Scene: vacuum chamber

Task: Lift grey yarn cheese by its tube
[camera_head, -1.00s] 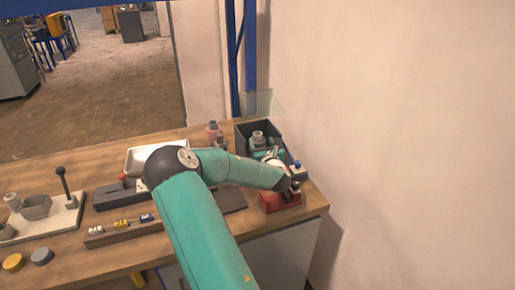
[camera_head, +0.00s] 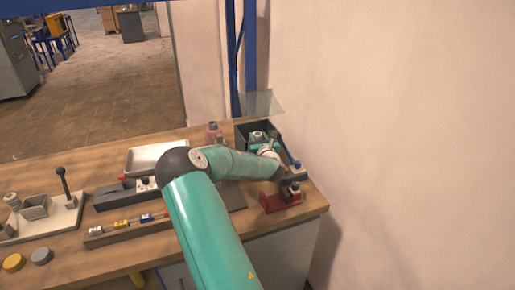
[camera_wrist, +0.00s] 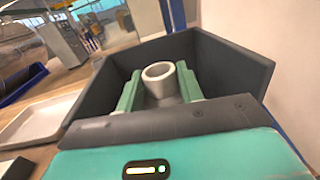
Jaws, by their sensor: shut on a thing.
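The grey yarn cheese shows in the wrist view by its pale, hollow tube (camera_wrist: 160,84), standing upright inside a dark open bin (camera_wrist: 235,62). My gripper (camera_wrist: 160,92) has one green finger on each side of the tube and is shut on it. The yarn body below is mostly hidden by my gripper. In the head view my gripper (camera_head: 262,137) is over the dark bin (camera_head: 242,130) at the right end of the bench, and my wrist and forearm hide much of it. I cannot tell whether the cheese is clear of the bin floor.
The bin walls rise close around my gripper. A clear pane (camera_head: 262,102) stands behind the bin, and a wall is at the right. A red fixture (camera_head: 270,204) stands in front. A pink bottle (camera_head: 212,130) and pale tray (camera_head: 150,158) are to the left.

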